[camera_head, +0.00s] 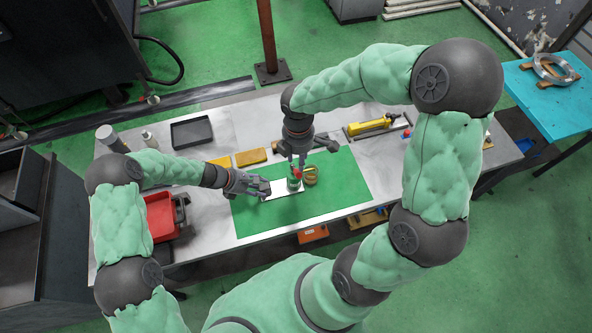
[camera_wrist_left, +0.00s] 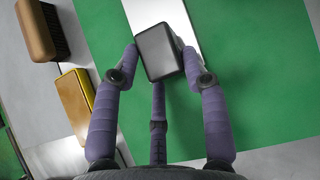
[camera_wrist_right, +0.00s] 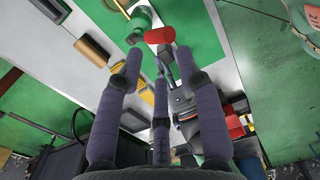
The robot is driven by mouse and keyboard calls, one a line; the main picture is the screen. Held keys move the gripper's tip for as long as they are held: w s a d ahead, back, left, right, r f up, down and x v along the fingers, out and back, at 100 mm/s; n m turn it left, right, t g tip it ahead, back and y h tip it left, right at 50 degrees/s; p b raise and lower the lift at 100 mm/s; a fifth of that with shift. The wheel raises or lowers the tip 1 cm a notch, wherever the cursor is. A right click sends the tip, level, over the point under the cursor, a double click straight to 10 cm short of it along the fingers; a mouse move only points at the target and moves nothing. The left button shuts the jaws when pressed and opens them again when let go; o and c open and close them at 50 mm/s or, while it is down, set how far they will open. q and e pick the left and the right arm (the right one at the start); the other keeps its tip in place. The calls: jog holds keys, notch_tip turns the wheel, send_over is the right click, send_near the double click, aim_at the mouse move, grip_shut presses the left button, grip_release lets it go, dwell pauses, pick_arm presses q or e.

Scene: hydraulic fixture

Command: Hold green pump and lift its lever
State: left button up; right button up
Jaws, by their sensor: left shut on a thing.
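The green pump (camera_head: 294,184) stands on the green mat, on a pale base plate (camera_head: 286,189). Its red lever end (camera_wrist_right: 158,35) shows at the top, with green parts (camera_wrist_right: 140,17) beside it in the right wrist view. My left gripper (camera_head: 264,188) is shut on a dark grey block (camera_wrist_left: 159,50) at the left end of the plate, with a finger on each side. My right gripper (camera_head: 300,160) is just above the pump. Its fingers are spread, with the red part just beyond the tips. I cannot tell whether they touch it.
A brass-coloured round part (camera_head: 311,176) sits right of the pump. A brown brush (camera_head: 250,157) and a yellow block (camera_head: 220,162) lie behind the left gripper. A yellow tool (camera_head: 370,126) and dark tray (camera_head: 191,132) are further back. A red bin (camera_head: 160,214) is at left. The mat's right side is clear.

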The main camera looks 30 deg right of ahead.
aim_at(298, 173)
jog(key=shift+s+a+f, duration=0.1)
jog(key=shift+s+a, duration=0.05)
jog(key=shift+s, duration=0.1)
jog(key=shift+f, duration=3.4)
jog(key=shift+c, duration=0.3)
grip_shut()
